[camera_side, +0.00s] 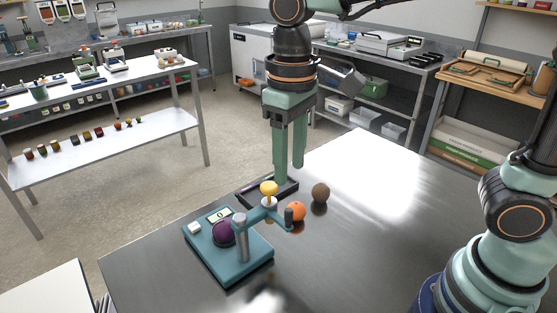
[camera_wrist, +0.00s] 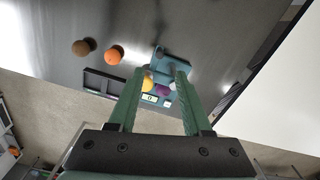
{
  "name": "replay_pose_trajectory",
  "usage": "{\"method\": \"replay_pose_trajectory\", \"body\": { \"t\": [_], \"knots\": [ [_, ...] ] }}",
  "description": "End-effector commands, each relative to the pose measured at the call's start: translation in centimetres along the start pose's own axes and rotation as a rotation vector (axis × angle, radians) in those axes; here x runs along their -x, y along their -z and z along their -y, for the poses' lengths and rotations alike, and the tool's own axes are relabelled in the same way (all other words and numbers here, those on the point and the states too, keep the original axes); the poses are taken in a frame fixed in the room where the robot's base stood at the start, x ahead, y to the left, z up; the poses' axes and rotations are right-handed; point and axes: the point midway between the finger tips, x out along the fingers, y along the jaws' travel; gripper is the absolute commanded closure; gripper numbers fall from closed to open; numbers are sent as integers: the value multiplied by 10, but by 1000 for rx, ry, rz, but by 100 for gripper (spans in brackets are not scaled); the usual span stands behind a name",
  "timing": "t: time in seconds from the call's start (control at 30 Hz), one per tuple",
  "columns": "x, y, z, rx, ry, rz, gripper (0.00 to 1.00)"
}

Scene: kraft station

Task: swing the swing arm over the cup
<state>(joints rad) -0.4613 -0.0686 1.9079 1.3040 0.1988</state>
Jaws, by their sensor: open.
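The teal device (camera_side: 228,262) stands on the metal table, with a display reading 0. A grey post (camera_side: 241,240) rises from it and bears the teal swing arm (camera_side: 255,215), which reaches out to the right past the base edge. A yellow knob (camera_side: 269,187) sits on a pale piece on the arm, and a dark upright grip (camera_side: 289,214) is at its end. A purple ball (camera_side: 223,232) sits on the device beside the post, hiding any cup under it. My gripper (camera_side: 287,172) is open and empty, pointing down behind the arm. In the wrist view the yellow knob (camera_wrist: 147,84) and purple ball (camera_wrist: 162,90) show between the fingers.
A black tray (camera_side: 250,192) lies behind the device, near my fingertips. An orange ball (camera_side: 297,211) and a brown ball (camera_side: 320,193) lie on the table right of the swing arm. The table's right part is clear up to an arm base.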

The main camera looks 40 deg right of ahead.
Motion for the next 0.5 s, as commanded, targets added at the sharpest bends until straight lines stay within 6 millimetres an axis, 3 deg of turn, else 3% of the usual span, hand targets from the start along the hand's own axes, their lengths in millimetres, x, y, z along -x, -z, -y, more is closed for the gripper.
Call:
{"method": "replay_pose_trajectory", "body": {
  "t": [0.5],
  "knots": [
    [-91, -1, -1, -1, -1, 3, 51]
  ]
}}
